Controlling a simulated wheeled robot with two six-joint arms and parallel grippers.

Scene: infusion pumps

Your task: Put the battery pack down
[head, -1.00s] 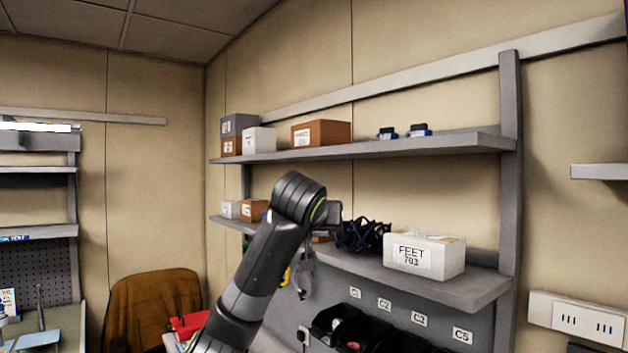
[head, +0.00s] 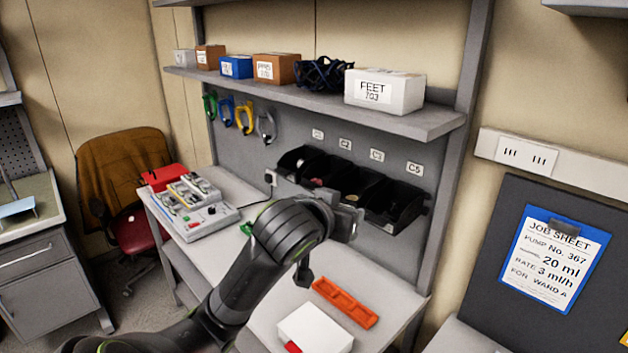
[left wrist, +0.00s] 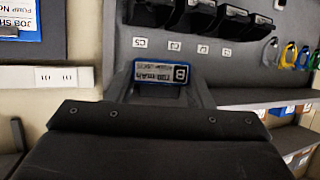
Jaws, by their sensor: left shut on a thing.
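My left gripper (head: 348,222) is over the workbench (head: 262,312), in front of the black bins. In the left wrist view it (left wrist: 160,84) is shut on the battery pack (left wrist: 155,72), a blue block with a white label bearing a "B". The label looks upside down in that view. The battery pack cannot be made out in the head view, where the gripper and arm hide it. My right gripper is not in view.
An orange tray (head: 344,302) and a white box (head: 315,329) lie on the bench near the arm. A grey device (head: 205,219) and red box (head: 165,177) stand at the left. Black bins (head: 402,203) hang below the shelf (head: 425,122). Bench surface between device and tray is partly bare.

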